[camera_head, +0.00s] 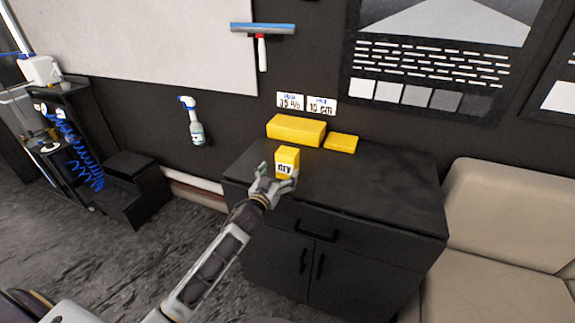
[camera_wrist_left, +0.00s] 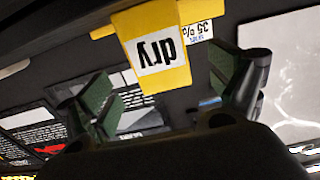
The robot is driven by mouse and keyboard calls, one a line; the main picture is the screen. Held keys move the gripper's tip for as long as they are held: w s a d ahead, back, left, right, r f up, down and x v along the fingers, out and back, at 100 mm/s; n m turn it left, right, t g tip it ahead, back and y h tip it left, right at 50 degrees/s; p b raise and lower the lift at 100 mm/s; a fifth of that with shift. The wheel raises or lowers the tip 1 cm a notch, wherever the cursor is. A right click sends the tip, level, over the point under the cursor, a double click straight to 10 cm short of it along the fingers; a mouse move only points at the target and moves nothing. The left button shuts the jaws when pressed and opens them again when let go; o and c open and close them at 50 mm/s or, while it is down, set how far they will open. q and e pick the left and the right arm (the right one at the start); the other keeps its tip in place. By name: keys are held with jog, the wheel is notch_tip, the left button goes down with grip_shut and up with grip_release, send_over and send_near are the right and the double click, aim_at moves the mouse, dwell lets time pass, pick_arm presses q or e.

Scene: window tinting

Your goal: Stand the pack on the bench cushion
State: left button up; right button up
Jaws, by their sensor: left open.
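The yellow pack (camera_head: 287,157) with a white "dry" label stands upright on the dark cabinet top, near its front left edge. In the left wrist view the pack (camera_wrist_left: 155,45) appears upside down, in the gap ahead of the fingers. My left gripper (camera_head: 275,180) is open at the front of the pack. Its two green-padded fingers (camera_wrist_left: 165,88) are spread on either side, with a gap showing beside the pack. I cannot tell whether a finger touches it. The beige bench cushion (camera_head: 505,285) is at the lower right, right of the cabinet, and looks bare. My right gripper is not in view.
Behind the pack, a large yellow block (camera_head: 296,130) and a small flat one (camera_head: 341,143) lie on the cabinet top (camera_head: 390,185). The bench backrest (camera_head: 510,205) rises behind the cushion. A spray bottle (camera_head: 195,125) and squeegee (camera_head: 262,35) are at the wall. The cabinet's right side is clear.

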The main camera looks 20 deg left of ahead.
aim_at(287, 164)
pick_arm(q)
jog(key=shift+w, duration=1.35)
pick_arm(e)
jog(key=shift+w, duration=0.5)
pick_arm(q)
jog(key=shift+w, duration=0.1)
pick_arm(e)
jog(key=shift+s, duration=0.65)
